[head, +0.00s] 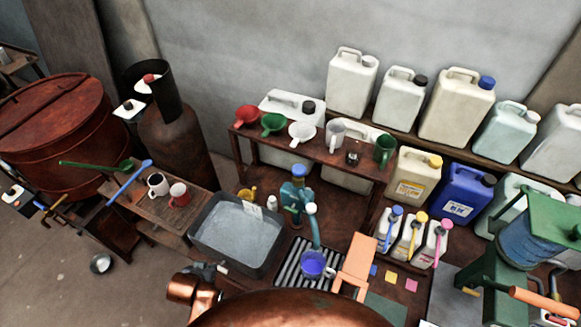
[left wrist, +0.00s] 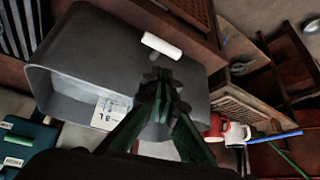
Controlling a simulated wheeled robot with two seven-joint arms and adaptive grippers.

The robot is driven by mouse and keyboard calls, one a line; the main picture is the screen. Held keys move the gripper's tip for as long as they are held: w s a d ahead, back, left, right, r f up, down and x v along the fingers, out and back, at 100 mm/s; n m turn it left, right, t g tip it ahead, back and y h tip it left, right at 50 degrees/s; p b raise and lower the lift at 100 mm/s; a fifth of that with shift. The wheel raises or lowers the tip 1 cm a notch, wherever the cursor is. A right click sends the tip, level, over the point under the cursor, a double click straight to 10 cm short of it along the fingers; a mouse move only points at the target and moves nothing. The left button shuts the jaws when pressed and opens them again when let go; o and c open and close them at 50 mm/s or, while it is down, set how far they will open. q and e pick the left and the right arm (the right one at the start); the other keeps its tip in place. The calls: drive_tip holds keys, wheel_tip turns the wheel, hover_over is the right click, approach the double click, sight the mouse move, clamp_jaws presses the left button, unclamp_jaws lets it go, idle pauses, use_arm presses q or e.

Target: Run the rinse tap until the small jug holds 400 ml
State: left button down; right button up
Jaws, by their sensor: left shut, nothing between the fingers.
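A small blue jug (head: 313,265) stands upright on the slatted drain grate (head: 283,273), under the spout of the teal rinse tap (head: 293,198). The tap has a blue top. I cannot read the jug's level or tell whether water runs. My left gripper (head: 210,267) is by the front left of the grey basin (head: 196,240), apart from the jug. In the left wrist view its dark green fingers (left wrist: 158,82) are shut with nothing between them, close to a white cylindrical piece (left wrist: 161,46) at the basin's edge. My right gripper does not show.
A white mug (head: 158,185) and a red mug (head: 179,195) stand left of the basin. Several jugs line the raised shelf (head: 350,172) behind. A green machine (head: 500,270) stands far right.

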use_arm(q)
drive_tip(key=w+d+r+m+t+h, duration=0.1)
drive_tip(key=w+d+r+t+h, duration=0.1)
drive_tip(key=w+d+r, duration=0.3)
drive_tip(key=w+d+r+m+t+h, duration=0.1)
drive_tip(key=w+d+r+t+h, duration=0.1)
drive_tip(key=w+d+r, duration=0.4)
drive_tip(key=w+d+r+m+t+h, duration=0.1)
drive_tip(key=w+d+r, duration=0.4)
drive_tip(key=d+r, duration=0.8)
wheel_tip(320, 180, up, 8)
drive_tip(key=t+h, duration=0.1)
drive_tip(key=t, duration=0.1)
drive_tip(key=shift+w+d+r+t, duration=0.15)
drive_tip(key=shift+w+t, duration=0.05)
drive_tip(key=shift+t, duration=0.2)
drive_tip(key=p, duration=0.1)
hover_over(295, 166)
drive_tip(key=s, duration=0.4)
wheel_tip(295, 166, down, 2)
drive_tip(key=f, duration=0.2)
drive_tip(key=shift+w+f, duration=0.4)
drive_tip(key=shift+f, duration=0.85)
drive_tip(key=shift+s, duration=0.1)
